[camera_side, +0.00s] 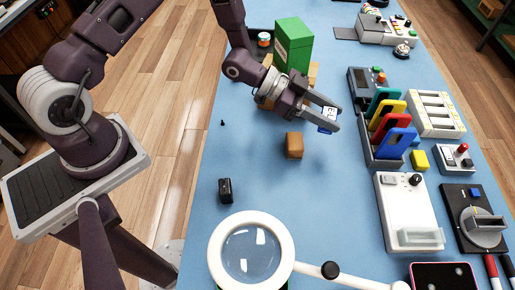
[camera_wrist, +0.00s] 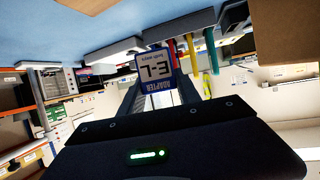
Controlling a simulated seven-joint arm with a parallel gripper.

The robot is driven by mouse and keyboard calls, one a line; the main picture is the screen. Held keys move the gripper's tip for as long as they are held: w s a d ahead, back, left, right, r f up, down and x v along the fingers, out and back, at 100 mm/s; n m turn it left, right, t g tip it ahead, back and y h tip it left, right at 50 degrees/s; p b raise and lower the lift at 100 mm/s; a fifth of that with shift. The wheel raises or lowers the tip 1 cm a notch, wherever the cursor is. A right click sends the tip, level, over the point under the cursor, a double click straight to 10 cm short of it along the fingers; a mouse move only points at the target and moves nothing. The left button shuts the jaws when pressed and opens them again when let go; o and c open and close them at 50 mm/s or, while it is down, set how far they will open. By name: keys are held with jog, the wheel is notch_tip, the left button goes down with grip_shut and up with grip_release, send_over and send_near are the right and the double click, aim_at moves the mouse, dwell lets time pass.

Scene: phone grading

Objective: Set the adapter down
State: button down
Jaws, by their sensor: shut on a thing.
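The adapter (camera_side: 327,119) is a small white and blue block held above the table by my gripper (camera_side: 326,112). The adapter is apart from the blue table (camera_side: 270,190). A brown block (camera_side: 294,145) stands on the table just below and left of the adapter in the side view.
A rack with teal, yellow, red and blue phone cases (camera_side: 391,145) stands right of my gripper. A green box (camera_side: 293,45) is behind it. A magnifier (camera_side: 251,251) and a small black object (camera_side: 225,190) are in front. The table's middle front is clear.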

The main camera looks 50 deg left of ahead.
jog(key=shift+m+g, duration=0.3)
jog(key=s+a, duration=0.6)
jog(key=shift+a+f, duration=0.3)
jog(key=shift+f, duration=0.1)
jog(key=s+a+r+m+g+h, duration=0.15)
jog(key=s+a, duration=0.25)
jog(key=s, duration=0.6)
jog(key=shift+y, duration=0.25)
jog(key=f, duration=0.9)
jog(key=shift+w+a, duration=0.15)
jog(key=shift+a, duration=0.05)
jog(key=shift+f, duration=0.15)
jog(key=c, duration=0.9)
grip_release()
jog(key=shift+o, duration=0.2)
